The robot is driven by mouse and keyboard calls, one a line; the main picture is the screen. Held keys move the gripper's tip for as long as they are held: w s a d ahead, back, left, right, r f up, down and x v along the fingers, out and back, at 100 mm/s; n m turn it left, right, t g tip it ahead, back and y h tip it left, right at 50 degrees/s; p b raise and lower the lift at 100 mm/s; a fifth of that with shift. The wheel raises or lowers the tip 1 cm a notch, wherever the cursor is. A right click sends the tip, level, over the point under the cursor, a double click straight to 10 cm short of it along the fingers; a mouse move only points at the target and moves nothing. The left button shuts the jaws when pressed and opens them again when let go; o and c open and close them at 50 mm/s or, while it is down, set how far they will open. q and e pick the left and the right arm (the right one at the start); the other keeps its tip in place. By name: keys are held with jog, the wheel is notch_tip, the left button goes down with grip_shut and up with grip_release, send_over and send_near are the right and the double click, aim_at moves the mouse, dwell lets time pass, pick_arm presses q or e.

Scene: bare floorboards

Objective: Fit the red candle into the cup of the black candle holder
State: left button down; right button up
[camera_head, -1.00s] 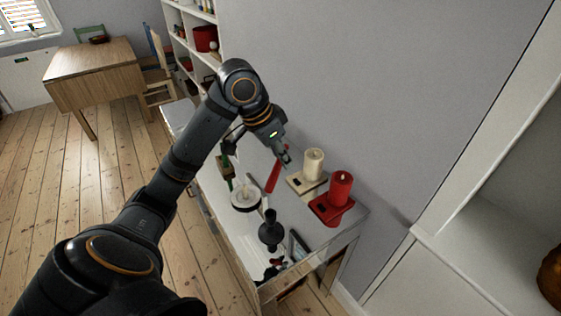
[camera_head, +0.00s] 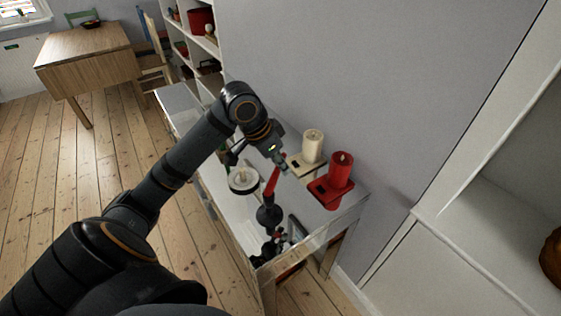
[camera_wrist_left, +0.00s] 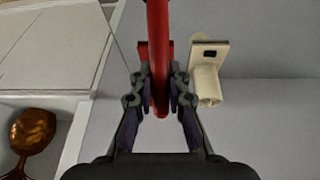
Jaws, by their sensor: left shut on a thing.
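The slim red candle (camera_head: 271,181) is in my left gripper (camera_head: 282,167), which is shut around its upper part. The candle slants slightly, its lower end towards the black candle holder (camera_head: 268,216) on the shiny cabinet top. In the head view the lower end meets the top of the holder; I cannot tell whether it is inside the cup or just above or in front of it. In the left wrist view the candle (camera_wrist_left: 157,40) runs between the fingers (camera_wrist_left: 159,88) up to the top edge. My right gripper is not in view.
A thick red candle on a red base (camera_head: 340,170) and a cream candle on a pale base (camera_head: 313,147) stand right of the gripper. A round white dish with a pale candle (camera_head: 243,180) stands to the left. The wall (camera_head: 390,110) is close behind.

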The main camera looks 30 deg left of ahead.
pick_arm(q)
jog(key=c, duration=1.3)
grip_release()
jog(key=shift+f+b, duration=0.2)
jog(key=shift+b, duration=0.1)
jog(key=shift+f+b, duration=0.3)
jog(key=shift+b, duration=0.4)
jog(key=v, duration=1.1)
jog(key=shift+w, duration=0.1)
